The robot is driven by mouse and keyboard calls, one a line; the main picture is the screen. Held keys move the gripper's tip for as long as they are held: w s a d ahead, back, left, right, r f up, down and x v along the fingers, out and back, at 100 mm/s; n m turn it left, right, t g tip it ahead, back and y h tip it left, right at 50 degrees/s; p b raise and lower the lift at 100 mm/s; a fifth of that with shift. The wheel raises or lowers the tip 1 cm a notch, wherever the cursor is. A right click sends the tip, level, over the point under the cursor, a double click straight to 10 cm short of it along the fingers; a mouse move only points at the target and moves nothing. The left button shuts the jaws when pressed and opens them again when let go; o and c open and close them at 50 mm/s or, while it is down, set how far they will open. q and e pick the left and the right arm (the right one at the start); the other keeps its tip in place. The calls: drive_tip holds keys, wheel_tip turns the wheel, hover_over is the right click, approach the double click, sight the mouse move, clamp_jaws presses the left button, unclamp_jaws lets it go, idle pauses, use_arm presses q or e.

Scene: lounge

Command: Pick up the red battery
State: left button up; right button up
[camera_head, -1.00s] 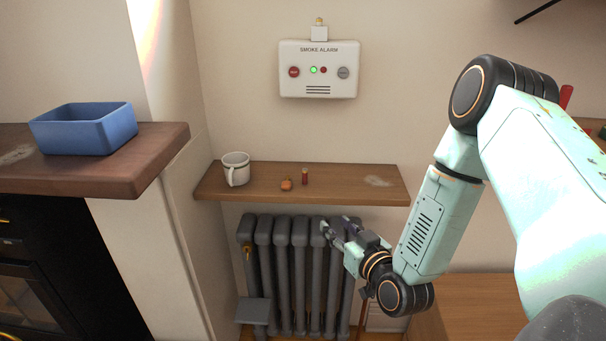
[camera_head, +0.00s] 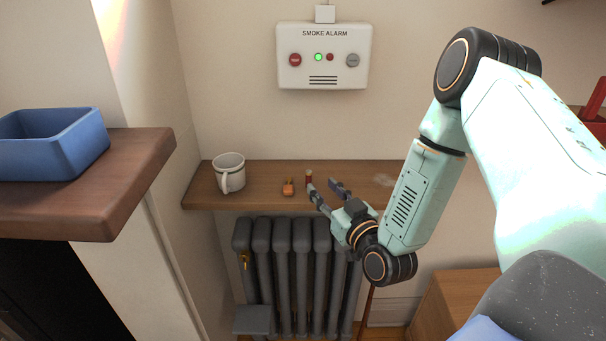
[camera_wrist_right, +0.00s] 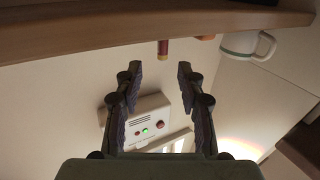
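The red battery (camera_head: 309,177) stands upright on the wooden wall shelf (camera_head: 255,183). It is a small red cylinder with a paler band at its top. In the right wrist view the battery (camera_wrist_right: 163,48) appears upside down, beyond and between the spread fingertips. My right gripper (camera_head: 325,190) is open and empty at the shelf's front, just right of and nearer than the battery. In the wrist view the right gripper (camera_wrist_right: 161,72) has clear space between its fingers. My left gripper is not in view.
A small orange object (camera_head: 288,187) lies close left of the battery. A white mug (camera_head: 229,172) stands farther left. A smoke alarm (camera_head: 322,56) hangs above, and a radiator (camera_head: 295,265) is below the shelf. A blue bin (camera_head: 50,143) sits on the left ledge.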

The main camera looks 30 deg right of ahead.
sight(310, 174)
drive_tip(key=shift+w+d+r+b, duration=0.1)
drive_tip(key=shift+w+r+b, duration=0.1)
drive_tip(key=shift+w, duration=0.4)
drive_tip(key=shift+w+d+r+b, duration=0.1)
drive_tip(key=shift+w+b, duration=0.05)
drive_tip(key=shift+w, duration=0.45)
drive_tip(key=w, duration=0.5)
drive_tip(key=shift+a+f+b, duration=0.1)
drive_tip(key=shift+f+b, duration=0.05)
drive_tip(key=shift+b, duration=0.2)
drive_tip(key=shift+s, duration=0.1)
drive_tip(key=shift+w, duration=0.3)
drive_tip(key=c, duration=0.4)
drive_tip(key=shift+s, duration=0.15)
clamp_jaws()
